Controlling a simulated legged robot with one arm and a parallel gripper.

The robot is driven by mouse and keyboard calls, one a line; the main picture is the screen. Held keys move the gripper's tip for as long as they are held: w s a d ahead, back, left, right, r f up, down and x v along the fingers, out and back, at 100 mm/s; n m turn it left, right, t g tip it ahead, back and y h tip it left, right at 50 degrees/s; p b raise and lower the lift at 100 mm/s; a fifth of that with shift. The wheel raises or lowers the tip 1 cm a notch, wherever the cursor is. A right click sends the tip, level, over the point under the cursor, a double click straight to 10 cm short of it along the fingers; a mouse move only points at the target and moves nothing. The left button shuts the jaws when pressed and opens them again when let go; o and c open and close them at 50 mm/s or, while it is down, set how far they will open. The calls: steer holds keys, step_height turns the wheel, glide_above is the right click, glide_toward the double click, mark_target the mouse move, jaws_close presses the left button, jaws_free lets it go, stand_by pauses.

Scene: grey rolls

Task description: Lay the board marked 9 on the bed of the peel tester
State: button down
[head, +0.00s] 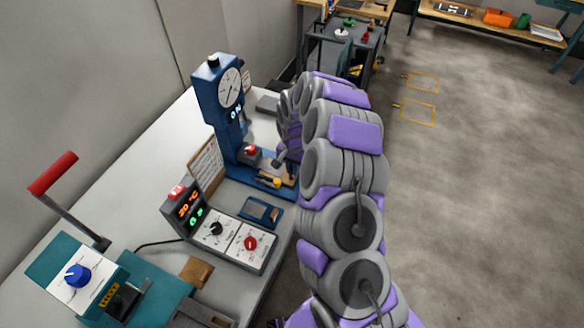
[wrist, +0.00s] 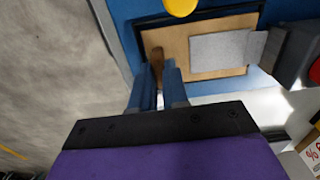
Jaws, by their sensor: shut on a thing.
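The peel tester (head: 222,105) is a blue upright stand with a round dial, and its blue bed (head: 240,178) reaches toward my arm. In the wrist view, a tan board (wrist: 205,67) with a light grey patch lies over the blue bed (wrist: 122,35), within a dark outline. My gripper (wrist: 158,68) is shut on the tan tab at the board's near left end. The board looks flat and close to the bed; I cannot tell whether it touches all over. No 9 is readable on it. In the head view my arm hides most of the gripper.
A grey clamp block (wrist: 291,48) with a red knob (wrist: 315,70) stands at the board's right end, and a yellow knob (wrist: 181,6) is beyond it. A control box (head: 220,228), a blue tray (head: 275,214) and a teal press (head: 75,255) share the bench.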

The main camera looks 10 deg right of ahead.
steer(key=c, duration=1.3)
jaws_free()
steer(key=shift+d, duration=0.15)
steer(key=shift+o, duration=0.8)
steer(key=shift+a, duration=0.45)
steer(key=shift+d+r, duration=0.15)
steer(key=shift+r, duration=0.3)
step_height(320, 180, up, 11)
steer(key=p, duration=0.2)
steer(key=s+a+r+n, duration=0.2)
steer(key=s+r+n, duration=0.1)
steer(key=s+r, duration=0.65)
steer(key=s+r+n, duration=0.1)
steer(key=s+r, duration=0.1)
steer(key=s, duration=0.9)
steer(key=s+d+r+n+g, duration=0.1)
steer(key=s+r, duration=0.2)
steer(key=s, duration=0.7)
steer(key=s+d+r+n, duration=0.1)
steer(key=s+r+n, duration=0.1)
steer(key=s, duration=0.9)
steer(key=shift+s+r+g, duration=0.35)
steer(key=shift+r+g, duration=0.05)
